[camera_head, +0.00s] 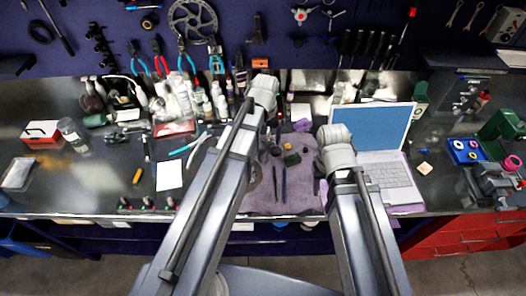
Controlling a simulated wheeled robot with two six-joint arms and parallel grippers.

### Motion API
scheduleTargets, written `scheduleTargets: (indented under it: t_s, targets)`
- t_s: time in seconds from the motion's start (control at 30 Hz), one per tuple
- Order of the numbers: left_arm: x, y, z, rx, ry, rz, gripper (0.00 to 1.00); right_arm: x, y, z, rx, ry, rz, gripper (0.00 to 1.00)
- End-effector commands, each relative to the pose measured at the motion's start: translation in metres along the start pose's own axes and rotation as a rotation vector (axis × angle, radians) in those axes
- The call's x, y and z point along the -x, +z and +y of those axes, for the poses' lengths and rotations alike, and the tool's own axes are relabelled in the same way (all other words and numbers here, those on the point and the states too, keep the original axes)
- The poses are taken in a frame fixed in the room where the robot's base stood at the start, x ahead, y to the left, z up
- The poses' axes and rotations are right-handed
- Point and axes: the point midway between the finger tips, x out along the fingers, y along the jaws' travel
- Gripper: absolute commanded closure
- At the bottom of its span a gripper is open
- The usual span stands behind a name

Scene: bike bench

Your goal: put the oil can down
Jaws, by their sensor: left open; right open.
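I cannot pick out the oil can with certainty. It may be hidden by my arms or be one of the bottles (183,97) at the back of the bench. My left gripper (273,139) hangs below its wrist over the purple cloth (255,200), small and dark, open. My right gripper (319,168) is partly hidden by its own wrist near the cloth's right side, open. I see nothing clearly held in either. Small dark parts (292,159) and two thin dark tools (284,183) lie on the cloth between my arms.
An open laptop (388,176) stands right of the cloth. A white sheet (169,176), a clear jar (72,133) and a red-and-white box (41,134) are on the left. A blue tray (466,151) and a green vise (499,127) are on the right. Bare bench shows around the sheet.

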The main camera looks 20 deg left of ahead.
Motion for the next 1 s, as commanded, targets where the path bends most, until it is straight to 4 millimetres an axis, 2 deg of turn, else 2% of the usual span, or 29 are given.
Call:
scheduleTargets:
  t_s: [0.03,0.2,0.47,0.83,1.0]
  targets:
    - [-0.009,0.0,0.0,0.0,0.0,0.0,0.1,-0.009,-0.001,-0.001,0.001,0.0,0.0,0.5]
    - [-0.023,0.0,0.0,-0.001,0.0,0.0,0.1,-0.023,-0.002,-0.002,0.003,0.001,0.0,0.5]
    - [-0.026,-0.001,-0.001,-0.001,0.0,0.0,0.1,-0.026,-0.002,-0.002,0.003,0.001,0.0,0.5]
    - [-0.068,-0.006,-0.005,-0.002,0.0,0.0,0.1,-0.068,-0.004,-0.006,0.001,0.001,0.0,0.5]
    - [-0.075,-0.006,-0.005,-0.001,0.0,0.0,0.1,-0.074,-0.004,-0.007,0.001,0.001,0.0,0.5]
